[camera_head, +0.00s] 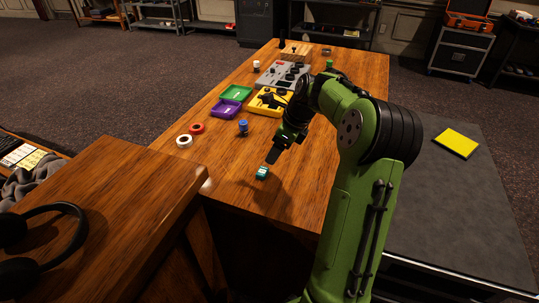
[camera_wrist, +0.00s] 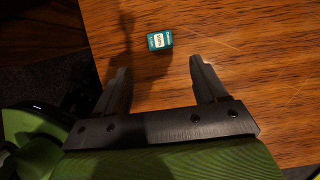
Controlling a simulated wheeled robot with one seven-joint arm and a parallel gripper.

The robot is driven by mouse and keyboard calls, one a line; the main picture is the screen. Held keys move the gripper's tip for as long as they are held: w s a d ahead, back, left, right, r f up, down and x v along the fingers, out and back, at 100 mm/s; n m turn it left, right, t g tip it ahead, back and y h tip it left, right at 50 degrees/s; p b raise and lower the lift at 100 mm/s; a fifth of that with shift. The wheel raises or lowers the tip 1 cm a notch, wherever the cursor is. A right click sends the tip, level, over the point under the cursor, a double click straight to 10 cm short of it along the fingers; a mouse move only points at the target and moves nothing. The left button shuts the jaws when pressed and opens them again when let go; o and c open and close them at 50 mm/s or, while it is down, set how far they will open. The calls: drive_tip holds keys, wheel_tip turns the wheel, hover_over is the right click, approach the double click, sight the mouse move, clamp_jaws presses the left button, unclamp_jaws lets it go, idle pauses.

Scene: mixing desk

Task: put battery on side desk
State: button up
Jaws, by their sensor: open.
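A small teal block with a white label, which looks like the battery (camera_head: 262,173), lies on the near part of the long wooden desk (camera_head: 235,185). In the wrist view the battery (camera_wrist: 159,40) lies just beyond the fingertips, between their lines. My gripper (camera_head: 274,156) is just above and beyond the battery in the head view. In the wrist view my gripper (camera_wrist: 158,66) is open, with bare wood between its fingers. A higher wooden desk (camera_head: 110,185) stands at the lower left; I cannot tell if it is the side desk.
Black headphones (camera_head: 70,245) lie on the left desk. A blue cylinder (camera_head: 243,127), tape rolls (camera_head: 184,141), a purple tray (camera_head: 226,109), a green tray (camera_head: 236,93) and a yellow device (camera_head: 268,102) stand farther back. A dark low surface (camera_head: 455,205) at right bears a yellow pad (camera_head: 457,143).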

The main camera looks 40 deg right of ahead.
drive_tip(key=s+a+r+n+h, duration=0.1)
drive_tip(key=s+a+r+n, duration=0.15)
drive_tip(key=a+n, duration=0.2)
drive_tip(key=s+a+r+n+g+h, duration=0.1)
drive_tip(key=s+a+r+n, duration=0.1)
drive_tip(key=a+r+n, duration=0.3)
drive_tip(key=s+a+n+h, duration=0.1)
drive_tip(key=s+a+n, duration=0.15)
drive_tip(key=a, duration=0.35)
drive_tip(key=s+a+n+t, duration=0.1)
drive_tip(key=s+a+n, duration=0.3)
drive_tip(key=s+n, duration=0.4)
drive_tip(key=s+a+n+t, duration=0.1)
drive_tip(key=s+a+n, duration=0.4)
drive_tip(key=s+n, duration=0.3)
drive_tip(key=shift+a+n+t+y, duration=0.15)
drive_tip(key=shift+n+t+y, duration=0.25)
drive_tip(key=shift+n, duration=0.5)
drive_tip(key=shift+r, duration=0.15)
